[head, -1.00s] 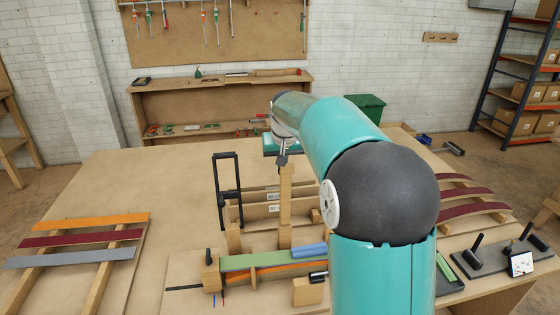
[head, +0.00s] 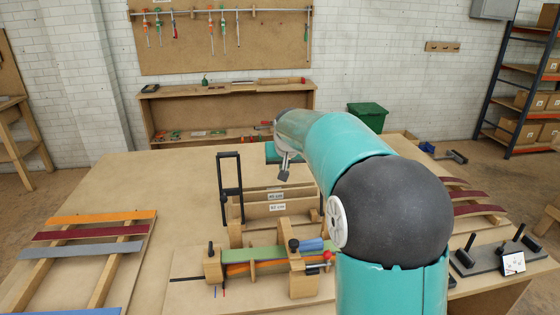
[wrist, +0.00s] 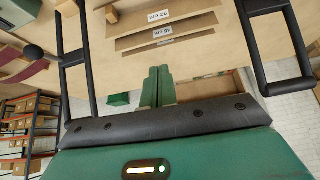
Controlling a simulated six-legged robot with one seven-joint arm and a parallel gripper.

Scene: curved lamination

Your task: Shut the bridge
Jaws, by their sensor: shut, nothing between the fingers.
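The wooden bridge (head: 303,277) lies down across the green, blue and orange strips (head: 253,260) at the right part of the form. A black knob (head: 293,245) stands on its top, and a red-ended clamp part (head: 327,256) is beside it. Whether the bridge is latched cannot be told. My gripper shows in the wrist view (wrist: 157,88), with its two green fingers together, shut and empty. In the head view my arm reaches behind the form, and the fingertips are hidden. The bridge cannot be made out in the wrist view.
A black upright frame (head: 230,187) and labelled boards (head: 285,208) stand just behind the form. Coloured strips on a rack (head: 88,248) lie at the left. A stand with black handles (head: 497,257) is at the right. The table (head: 150,180) is clear at the back left.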

